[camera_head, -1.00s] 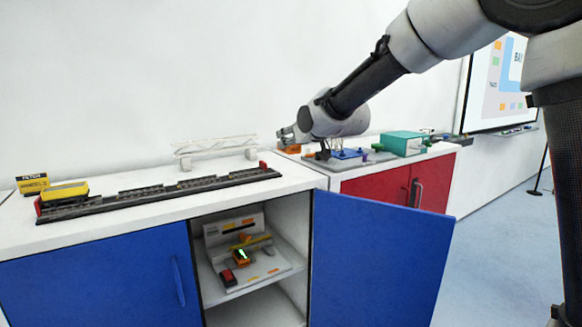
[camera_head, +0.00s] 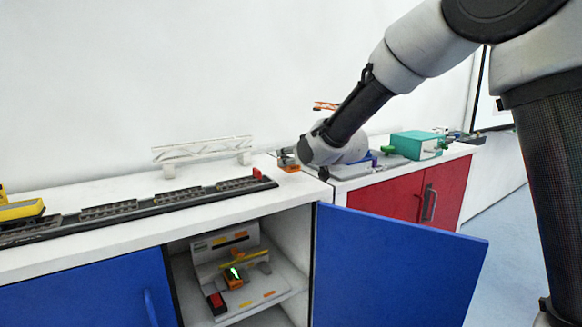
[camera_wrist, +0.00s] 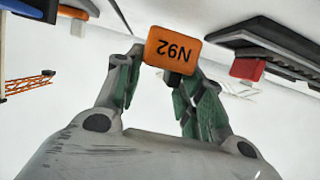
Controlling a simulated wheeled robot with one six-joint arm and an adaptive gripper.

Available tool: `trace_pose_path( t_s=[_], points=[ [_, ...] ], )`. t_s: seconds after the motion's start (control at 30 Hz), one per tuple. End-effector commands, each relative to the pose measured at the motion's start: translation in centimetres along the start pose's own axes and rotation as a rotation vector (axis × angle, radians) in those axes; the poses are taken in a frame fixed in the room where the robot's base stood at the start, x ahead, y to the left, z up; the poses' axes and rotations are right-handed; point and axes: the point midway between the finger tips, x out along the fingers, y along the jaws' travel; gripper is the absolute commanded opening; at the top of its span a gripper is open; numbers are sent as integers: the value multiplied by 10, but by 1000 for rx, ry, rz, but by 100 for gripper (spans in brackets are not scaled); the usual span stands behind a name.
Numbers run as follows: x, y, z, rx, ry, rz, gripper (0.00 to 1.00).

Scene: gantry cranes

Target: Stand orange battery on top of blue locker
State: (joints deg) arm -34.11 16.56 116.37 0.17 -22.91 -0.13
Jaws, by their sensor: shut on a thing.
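The orange battery (camera_wrist: 172,50), marked N92, is between the fingers of my gripper (camera_wrist: 160,70) in the wrist view, where its label appears upside down. In the head view my gripper (camera_head: 288,158) is at the back right end of the blue locker's white top (camera_head: 215,205). The battery's orange bottom (camera_head: 290,168) shows below the fingers, at or just above that top; I cannot tell if it touches. The blue locker's right door (camera_head: 390,265) stands open.
A black rail track with a red end block (camera_head: 257,173) and a white truss bridge (camera_head: 205,152) stand on the locker top. The red cabinet (camera_head: 400,195) adjoins at right, with a teal box (camera_head: 415,145) on it. An orange device with a green light (camera_head: 233,275) sits inside the locker.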

Motion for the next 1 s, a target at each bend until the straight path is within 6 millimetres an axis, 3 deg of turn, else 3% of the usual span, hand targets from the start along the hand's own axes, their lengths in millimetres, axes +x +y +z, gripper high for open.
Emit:
trace_pose_path(
  t_s=[0.17,0.53,0.57,0.63,0.67,1.0],
  points=[
    [9,0,25,0,-2,0,9],
    [11,0,29,0,0,0,9],
    [11,0,29,0,0,0,44],
    [10,0,29,0,0,0,57],
    [10,0,29,0,0,0,60],
    [10,0,26,0,1,0,60]
  ],
)
